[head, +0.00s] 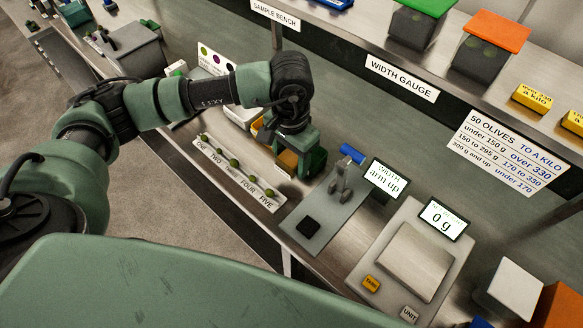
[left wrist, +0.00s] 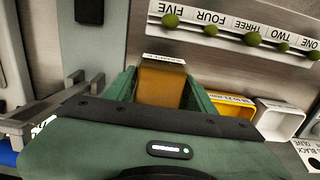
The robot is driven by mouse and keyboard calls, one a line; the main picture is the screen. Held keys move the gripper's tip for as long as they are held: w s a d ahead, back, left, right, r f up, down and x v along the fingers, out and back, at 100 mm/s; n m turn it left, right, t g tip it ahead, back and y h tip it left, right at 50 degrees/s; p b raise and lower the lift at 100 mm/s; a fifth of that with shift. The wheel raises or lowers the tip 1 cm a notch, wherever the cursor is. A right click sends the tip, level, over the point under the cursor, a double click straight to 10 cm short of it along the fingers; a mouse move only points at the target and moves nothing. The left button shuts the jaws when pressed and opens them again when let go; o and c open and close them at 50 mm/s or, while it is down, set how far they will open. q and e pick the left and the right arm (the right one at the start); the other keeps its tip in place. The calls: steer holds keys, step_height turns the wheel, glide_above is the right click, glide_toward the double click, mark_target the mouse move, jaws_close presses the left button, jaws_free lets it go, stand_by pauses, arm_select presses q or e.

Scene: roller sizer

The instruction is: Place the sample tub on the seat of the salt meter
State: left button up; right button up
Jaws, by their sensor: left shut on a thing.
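My left gripper (head: 297,165) is over the bench behind the strip of numbered olives, pointing down. In the left wrist view, its two green fingers (left wrist: 160,90) are on either side of an amber tub (left wrist: 161,86) with a white label strip at its edge. The gripper is shut on this tub, which looks like the sample tub. In the head view the amber tub (head: 287,159) is partly hidden by the fingers. I cannot tell whether it touches the bench. No instrument in view is readable as the salt meter. My right gripper is not in view.
The width gauge (head: 326,212) with a blue-ended lever and the scale (head: 413,262) reading 0 g stand to the right. The olive strip (head: 238,175) lies along the front edge. A yellow bin (left wrist: 233,106) and a white bin (left wrist: 279,121) are close beside the gripper.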

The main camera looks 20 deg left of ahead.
arm_select(q)
step_height(320, 180, down, 6)
steer(key=shift+r+p, duration=0.2)
steer(key=shift+p, duration=0.5)
steer(key=shift+f+b, duration=0.3)
steer(key=shift+b, duration=0.1)
steer(key=o, duration=1.5)
steer(key=shift+r, duration=0.1)
